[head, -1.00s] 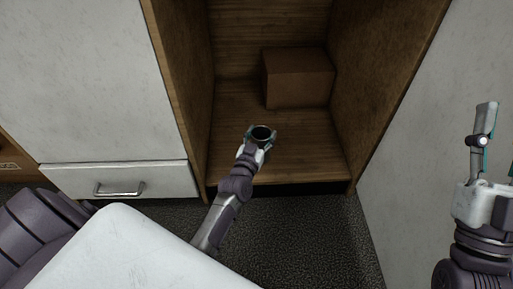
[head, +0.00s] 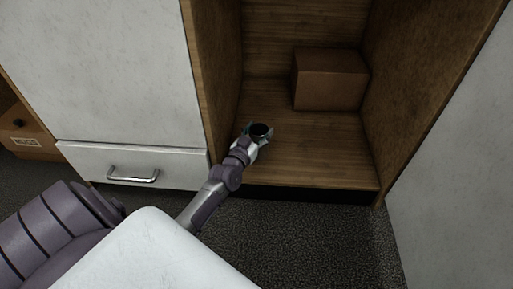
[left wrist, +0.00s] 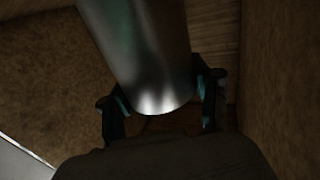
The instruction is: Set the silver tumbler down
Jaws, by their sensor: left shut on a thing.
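The silver tumbler (head: 260,130) shows in the head view as a dark round opening between the fingers of my left gripper (head: 257,136). In the left wrist view the tumbler (left wrist: 145,50) is a shiny metal cylinder between the two dark fingers of the left gripper (left wrist: 163,104). The left gripper is shut on it, over the front left part of the wooden compartment floor (head: 310,150). I cannot tell whether the tumbler's base touches that floor. My right gripper is out of view.
A brown box (head: 330,82) stands at the back right of the compartment. Wooden side walls (head: 420,75) enclose it left and right. The compartment floor in front of the box and to the right is clear. A white drawer (head: 135,165) is at left.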

